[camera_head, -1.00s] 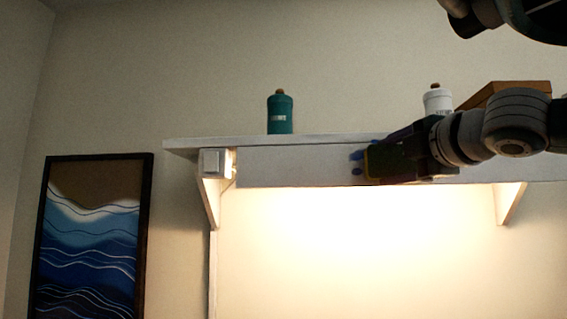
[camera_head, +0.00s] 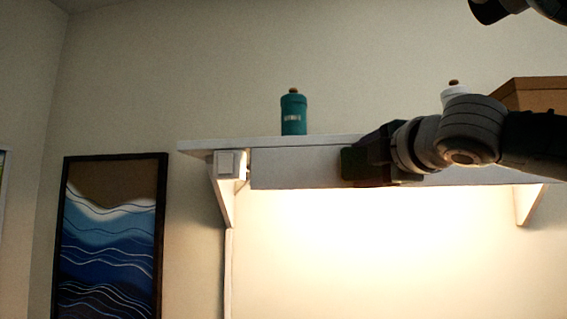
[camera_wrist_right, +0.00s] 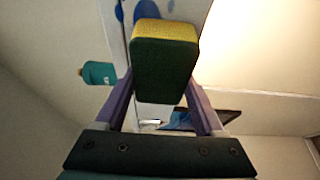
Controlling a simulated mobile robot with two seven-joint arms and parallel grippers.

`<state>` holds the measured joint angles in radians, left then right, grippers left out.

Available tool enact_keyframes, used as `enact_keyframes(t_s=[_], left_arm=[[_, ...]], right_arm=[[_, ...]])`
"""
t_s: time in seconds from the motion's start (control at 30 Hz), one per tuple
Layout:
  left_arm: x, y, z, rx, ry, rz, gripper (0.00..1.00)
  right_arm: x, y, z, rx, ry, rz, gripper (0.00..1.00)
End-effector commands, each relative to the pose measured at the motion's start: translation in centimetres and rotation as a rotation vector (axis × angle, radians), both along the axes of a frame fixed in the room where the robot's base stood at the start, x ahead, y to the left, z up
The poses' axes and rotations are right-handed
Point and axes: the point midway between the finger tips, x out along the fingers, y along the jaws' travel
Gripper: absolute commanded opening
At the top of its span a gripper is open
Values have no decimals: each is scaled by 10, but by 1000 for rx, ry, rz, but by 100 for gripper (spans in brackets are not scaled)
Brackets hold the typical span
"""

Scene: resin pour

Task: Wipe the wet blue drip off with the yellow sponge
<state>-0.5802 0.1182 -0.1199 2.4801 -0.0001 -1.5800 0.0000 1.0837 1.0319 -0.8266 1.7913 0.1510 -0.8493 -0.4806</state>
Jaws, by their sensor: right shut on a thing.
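The yellow sponge (camera_wrist_right: 165,30) has a dark green side facing the right wrist camera. My right gripper (camera_wrist_right: 160,88) is shut on it, with a purple finger on each side. In the head view my right gripper (camera_head: 362,165) reaches in from the right in front of the shelf's white front board, and the sponge (camera_head: 353,163) shows as a dark green block. Blue drip marks (camera_wrist_right: 148,9) show on the white board past the sponge in the wrist view. In the head view no blue mark is visible on the board. I cannot tell whether the sponge touches the board.
A teal bottle (camera_head: 293,114) and a white bottle (camera_head: 455,92), partly hidden by my arm, stand on the white shelf (camera_head: 215,145). A brown box (camera_head: 535,93) is at the right. A white switch box (camera_head: 228,163) is at the board's left end. A framed wave picture (camera_head: 112,235) hangs left.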

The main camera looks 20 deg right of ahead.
Motion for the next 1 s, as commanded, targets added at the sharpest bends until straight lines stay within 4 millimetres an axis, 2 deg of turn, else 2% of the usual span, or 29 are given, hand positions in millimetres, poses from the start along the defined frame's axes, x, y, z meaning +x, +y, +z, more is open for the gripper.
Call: enact_keyframes(t_s=[0.17, 0.43, 0.57, 0.8, 1.0], left_arm=[[0, 1, 5, 4, -1, -2, 0], [0, 1, 28, 5, 0, -4, 0], [0, 1, 27, 5, 0, -4, 0], [0, 1, 25, 5, -1, -4, 0], [0, 1, 24, 2, 0, -1, 0]], right_arm=[[1, 1, 5, 0, 0, -1, 26], [3, -1, 27, 1, -2, -1, 26], [2, -4, 28, -2, -5, -3, 26], [-11, -24, 26, -4, -1, -8, 26], [-18, -32, 25, -2, -1, -6, 26]])
